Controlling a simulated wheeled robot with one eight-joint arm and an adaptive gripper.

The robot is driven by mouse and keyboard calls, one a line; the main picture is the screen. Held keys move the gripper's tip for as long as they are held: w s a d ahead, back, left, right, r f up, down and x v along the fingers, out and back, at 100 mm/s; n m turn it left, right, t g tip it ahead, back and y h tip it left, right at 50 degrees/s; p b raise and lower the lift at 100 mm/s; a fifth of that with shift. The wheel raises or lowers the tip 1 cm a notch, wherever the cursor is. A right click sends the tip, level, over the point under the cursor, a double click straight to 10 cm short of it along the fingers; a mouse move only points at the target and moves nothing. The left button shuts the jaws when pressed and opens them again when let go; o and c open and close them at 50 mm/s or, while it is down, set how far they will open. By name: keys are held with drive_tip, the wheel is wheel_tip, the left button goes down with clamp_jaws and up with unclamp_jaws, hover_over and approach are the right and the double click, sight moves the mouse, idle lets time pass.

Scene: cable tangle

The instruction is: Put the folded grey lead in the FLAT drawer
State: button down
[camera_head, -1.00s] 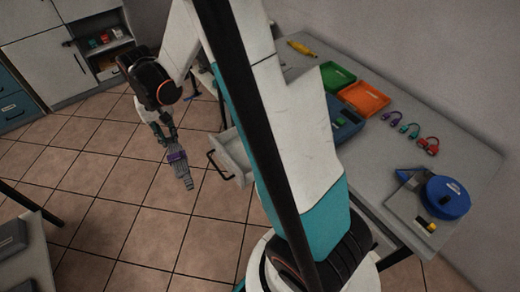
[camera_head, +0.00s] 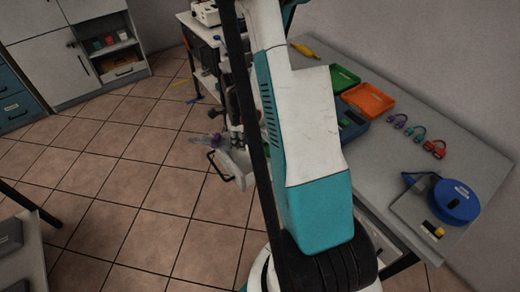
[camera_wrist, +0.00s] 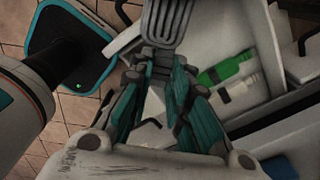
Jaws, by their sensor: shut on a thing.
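The folded grey lead (camera_wrist: 168,20) is a flat bundle of parallel strands. My gripper (camera_wrist: 160,62) is shut on its near end, and the lead extends past the fingertips toward the top of the wrist view. In the head view the lead (camera_head: 203,140) shows small beside an open drawer, with a purple patch on it. The open pale drawer (camera_head: 236,172) has a dark handle and juts from the bench side. In the wrist view the lead and fingers are over or near the drawer (camera_wrist: 205,48); the height between them is unclear. I cannot read a label on the drawer.
A green item (camera_wrist: 226,68) and a small white-and-dark item lie in the drawer area. The bench (camera_head: 405,165) carries green and orange trays (camera_head: 368,100), several coloured leads and a blue reel (camera_head: 453,202). Open tiled floor (camera_head: 130,190) lies left of the drawer.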

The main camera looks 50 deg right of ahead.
drive_tip(key=s+d+f+m+b, duration=0.1)
drive_tip(key=s+d+f+m, duration=0.35)
drive_tip(key=m, duration=0.35)
drive_tip(key=shift+s+d+f+b, duration=0.15)
drive_tip(key=shift+f+b, duration=1.15)
drive_tip(key=shift+f, duration=0.9)
drive_tip(key=shift+d+f+b, duration=0.15)
drive_tip(key=shift+f+b, duration=1.1)
drive_tip(key=shift+f, duration=0.95)
drive_tip(key=c, duration=1.4)
unclamp_jaws()
drive_tip(key=shift+c, duration=0.2)
wheel_tip(320, 180, up, 9)
drive_tip(key=p, duration=0.5)
